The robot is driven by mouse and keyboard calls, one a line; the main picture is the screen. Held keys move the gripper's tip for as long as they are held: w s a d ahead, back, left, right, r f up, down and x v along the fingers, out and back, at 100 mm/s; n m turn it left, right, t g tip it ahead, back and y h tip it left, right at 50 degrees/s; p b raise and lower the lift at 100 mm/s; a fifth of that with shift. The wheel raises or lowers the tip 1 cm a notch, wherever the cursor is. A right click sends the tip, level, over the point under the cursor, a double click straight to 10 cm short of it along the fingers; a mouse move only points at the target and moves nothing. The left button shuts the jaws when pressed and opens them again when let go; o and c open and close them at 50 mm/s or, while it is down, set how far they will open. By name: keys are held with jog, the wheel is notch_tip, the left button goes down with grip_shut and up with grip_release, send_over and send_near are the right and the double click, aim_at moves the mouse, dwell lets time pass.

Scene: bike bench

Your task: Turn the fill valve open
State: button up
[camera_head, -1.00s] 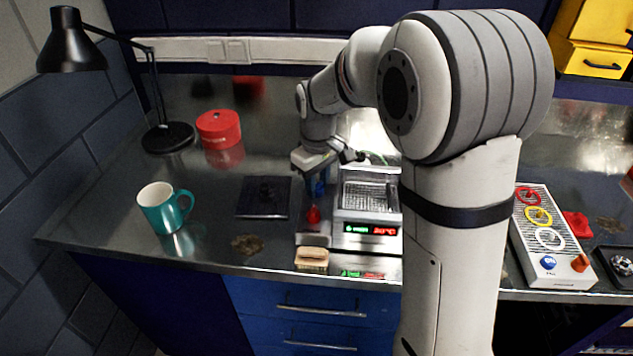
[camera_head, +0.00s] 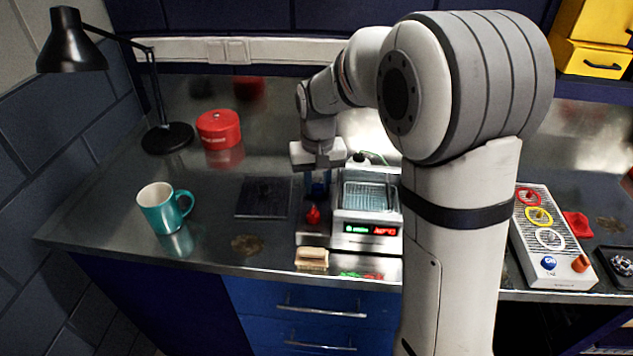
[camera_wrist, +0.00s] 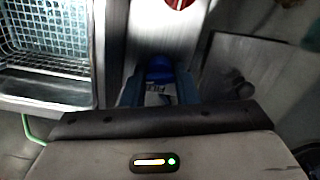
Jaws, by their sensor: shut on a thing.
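The fill valve is a blue knob (camera_wrist: 159,67) in front of a pale label reading FILL, on the metal panel left of the parts washer. My gripper (camera_wrist: 159,86) is shut on this knob, with a blue finger on either side of it. In the head view my gripper (camera_head: 318,188) points down at the panel, and its fingers mostly hide the knob. The washer (camera_head: 368,203) holds a wire basket (camera_wrist: 45,55), and its tank looks bluish. A red knob (camera_head: 313,215) stands nearer the front on the same panel, clear of my gripper.
A tan block (camera_head: 312,257) lies at the bench's front edge. A dark flat tray (camera_head: 263,197) and a teal mug (camera_head: 165,207) are to the left. A red tin (camera_head: 218,128) and black lamp (camera_head: 168,137) stand behind. A control box (camera_head: 550,235) is at right.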

aim_at(317, 184)
dwell(0.3)
jog(key=o, duration=1)
notch_tip(317, 184, up, 8)
jog(key=p, duration=0.6)
jog(key=s+d+r+t, duration=0.1)
jog(key=s+d, duration=0.2)
jog(key=s, duration=0.4)
jog(key=s+d+r+t, duration=0.1)
jog(key=s+d, duration=0.2)
jog(key=s, duration=0.4)
jog(key=s+d+r+m+t, duration=0.1)
jog(key=s+d, duration=0.3)
jog(key=s, duration=0.4)
jog(key=shift+r, duration=0.6)
